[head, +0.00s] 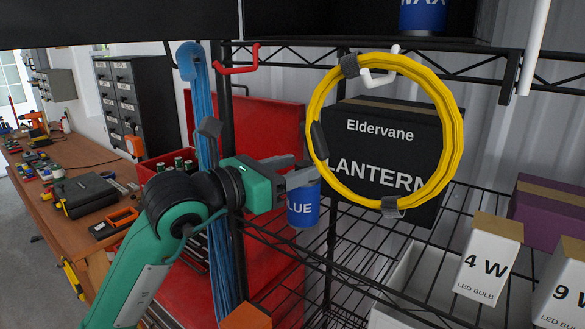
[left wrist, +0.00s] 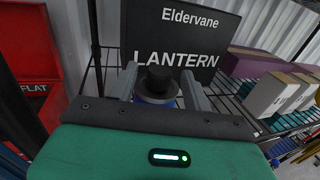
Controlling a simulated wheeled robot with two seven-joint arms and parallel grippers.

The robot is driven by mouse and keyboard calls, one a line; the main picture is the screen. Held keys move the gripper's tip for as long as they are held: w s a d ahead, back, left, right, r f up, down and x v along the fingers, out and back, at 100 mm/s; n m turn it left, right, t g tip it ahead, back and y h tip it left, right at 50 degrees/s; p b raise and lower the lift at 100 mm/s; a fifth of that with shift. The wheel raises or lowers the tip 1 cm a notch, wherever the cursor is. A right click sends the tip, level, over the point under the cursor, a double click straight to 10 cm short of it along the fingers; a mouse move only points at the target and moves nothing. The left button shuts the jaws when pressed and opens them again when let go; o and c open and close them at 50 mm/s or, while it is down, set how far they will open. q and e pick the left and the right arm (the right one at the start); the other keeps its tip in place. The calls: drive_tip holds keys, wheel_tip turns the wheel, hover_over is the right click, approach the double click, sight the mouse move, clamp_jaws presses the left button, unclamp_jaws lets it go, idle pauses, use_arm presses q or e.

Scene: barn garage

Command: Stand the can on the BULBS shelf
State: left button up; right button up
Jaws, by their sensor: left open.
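A blue can (head: 303,208) with white lettering, partly reading "LUE", is at the wire rack's left side. My left gripper (head: 299,174) is open at the can's top. In the left wrist view the can's black cap (left wrist: 159,78) and blue body show between the two fingers; I cannot tell whether they touch it. The can looks upright, and its base contact is unclear. No BULBS label is visible. White LED bulb boxes (head: 486,262) stand on the rack's wire shelf (head: 459,222) at right. My right gripper is not in view.
A yellow cable coil (head: 451,125) hangs in front of a black LANTERN box (head: 380,150). A blue WAX can (head: 423,17) stands above. Blue cable (head: 201,110) hangs beside a rack post. A purple box (head: 546,212) sits behind the bulb boxes. Bare wire shows left of them.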

use_arm(q)
drive_tip(key=b+v, duration=0.4)
drive_tip(key=v, duration=0.8)
drive_tip(key=shift+b, duration=0.35)
